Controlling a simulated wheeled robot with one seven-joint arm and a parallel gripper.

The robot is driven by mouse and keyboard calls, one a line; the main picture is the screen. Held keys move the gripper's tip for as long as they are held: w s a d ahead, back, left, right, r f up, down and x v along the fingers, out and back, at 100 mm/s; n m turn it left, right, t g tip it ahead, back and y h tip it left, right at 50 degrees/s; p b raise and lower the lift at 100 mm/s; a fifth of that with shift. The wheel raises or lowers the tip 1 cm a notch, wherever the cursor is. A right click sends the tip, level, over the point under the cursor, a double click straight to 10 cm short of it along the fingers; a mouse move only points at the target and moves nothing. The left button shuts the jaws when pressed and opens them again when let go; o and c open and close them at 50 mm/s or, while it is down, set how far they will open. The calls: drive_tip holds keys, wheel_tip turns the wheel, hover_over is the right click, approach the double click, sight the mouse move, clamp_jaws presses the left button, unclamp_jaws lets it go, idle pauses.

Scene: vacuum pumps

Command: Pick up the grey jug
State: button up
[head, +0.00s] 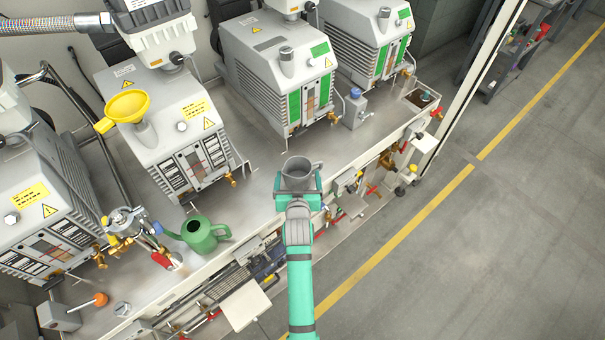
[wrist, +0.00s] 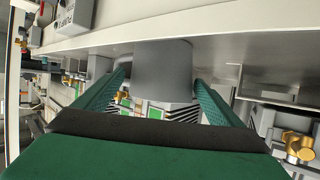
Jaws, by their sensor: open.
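The grey jug (head: 298,168) stands on the metal bench near its front edge, its open top facing up. In the wrist view the jug (wrist: 163,62) fills the middle, between my two green fingers. My gripper (head: 298,184) is at the front side of the jug, with one finger on its left and one on its right. In the wrist view my gripper (wrist: 162,80) is open, with the fingertips close beside the jug's wall. I cannot tell whether either finger touches it. The far side of the jug is partly hidden.
A green watering can (head: 200,234) stands on the bench to the left. Large grey vacuum pumps (head: 275,62) line the back, one with a yellow funnel (head: 127,105) on it. Valves and pipes (head: 388,160) run along the bench front. The floor (head: 480,220) at right is clear.

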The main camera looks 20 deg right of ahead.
drive_tip(key=shift+x, duration=1.15)
drive_tip(key=c, duration=1.2)
drive_tip(key=shift+r, duration=0.15)
